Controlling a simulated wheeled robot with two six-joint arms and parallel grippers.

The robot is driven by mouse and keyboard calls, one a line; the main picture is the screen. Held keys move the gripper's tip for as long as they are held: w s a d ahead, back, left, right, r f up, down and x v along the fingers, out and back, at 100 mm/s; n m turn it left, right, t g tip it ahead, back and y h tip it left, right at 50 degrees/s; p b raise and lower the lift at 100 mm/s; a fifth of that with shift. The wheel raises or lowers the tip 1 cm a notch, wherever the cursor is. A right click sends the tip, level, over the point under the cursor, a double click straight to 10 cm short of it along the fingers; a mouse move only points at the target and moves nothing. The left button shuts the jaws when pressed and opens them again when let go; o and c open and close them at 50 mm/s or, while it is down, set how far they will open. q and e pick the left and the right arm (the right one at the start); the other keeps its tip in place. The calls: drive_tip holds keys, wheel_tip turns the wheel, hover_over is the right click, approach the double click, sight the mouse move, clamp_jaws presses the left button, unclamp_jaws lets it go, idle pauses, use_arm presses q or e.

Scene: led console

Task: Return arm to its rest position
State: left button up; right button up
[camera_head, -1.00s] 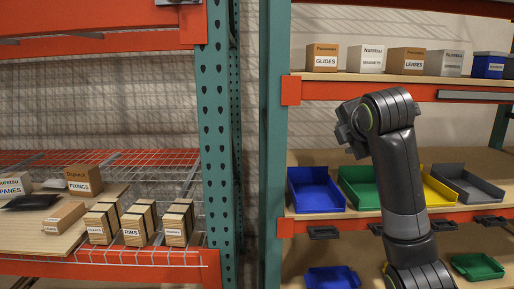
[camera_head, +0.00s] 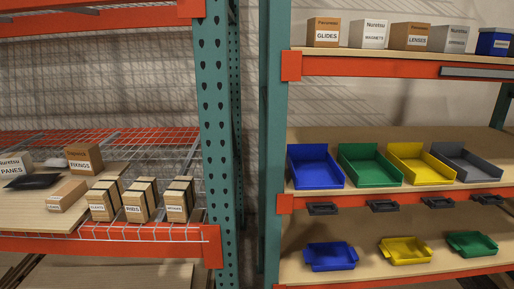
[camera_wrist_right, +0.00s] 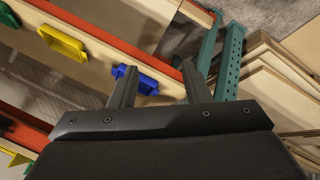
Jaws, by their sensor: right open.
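My right gripper (camera_wrist_right: 160,88) shows only in the right wrist view. Its two dark fingers are apart, with nothing held between them. A blue bin (camera_wrist_right: 135,78) on the rack appears beyond the left finger; I cannot tell any contact, but it looks well behind it. Neither arm shows in the head view now, and my left gripper is not in view.
The right rack holds blue (camera_head: 315,167), green (camera_head: 369,165), yellow (camera_head: 421,164) and grey (camera_head: 467,162) bins, with labelled boxes (camera_head: 323,33) above and smaller bins (camera_head: 330,256) below. Teal uprights (camera_head: 213,130) stand between racks. The left shelf holds several cartons (camera_head: 138,202).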

drive_tip(key=s+d+f+m+g, duration=0.1)
drive_tip(key=s+f+m, duration=0.25)
drive_tip(key=s, duration=0.65)
drive_tip(key=s+d+f+m+g, duration=0.15)
drive_tip(key=s+m, duration=0.25)
drive_tip(key=s, duration=0.6)
wheel_tip(320, 180, down, 23)
drive_tip(key=g, duration=0.2)
drive_tip(key=s+f+p, duration=0.1)
drive_tip(key=s+f, duration=1.4)
drive_tip(key=f, duration=0.1)
drive_tip(key=shift+a+g+p, duration=0.3)
drive_tip(key=shift+a+g, duration=0.05)
